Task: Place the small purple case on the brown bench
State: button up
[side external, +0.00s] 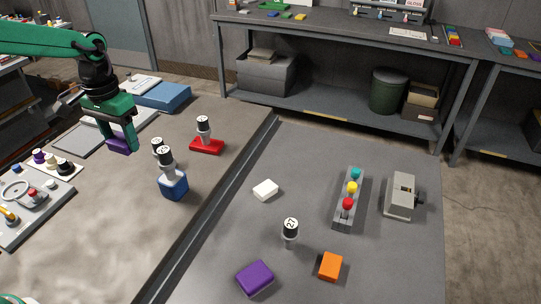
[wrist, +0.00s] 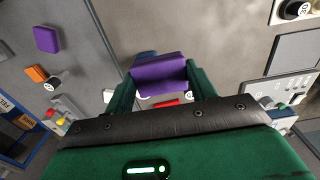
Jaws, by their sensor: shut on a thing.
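My gripper (side external: 117,136) is shut on the small purple case (side external: 120,147) and holds it above the brown bench (side external: 95,225), over its left part. In the wrist view the small purple case (wrist: 160,74) spans between the two green fingers of my gripper (wrist: 161,80). A larger purple case (side external: 255,278) lies on the grey surface to the right; it also shows in the wrist view (wrist: 45,38).
On the brown bench, a blue block (side external: 173,186) and a red block (side external: 206,146) sit by black-capped weights. A dark raised rail (side external: 212,205) separates the bench from the grey surface, which holds a white block (side external: 265,190) and an orange block (side external: 330,266). The bench front is clear.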

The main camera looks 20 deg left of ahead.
jog(key=shift+f, duration=0.15)
dwell(0.4)
jog(key=s+a+f, duration=0.3)
jog(key=a+f, duration=0.2)
jog(key=f, duration=0.2)
send_over(102, 188)
notch_tip(102, 188, down, 7)
jog(key=shift+f, duration=2.15)
jog(key=shift+f, duration=0.15)
jog(key=o, duration=1.1)
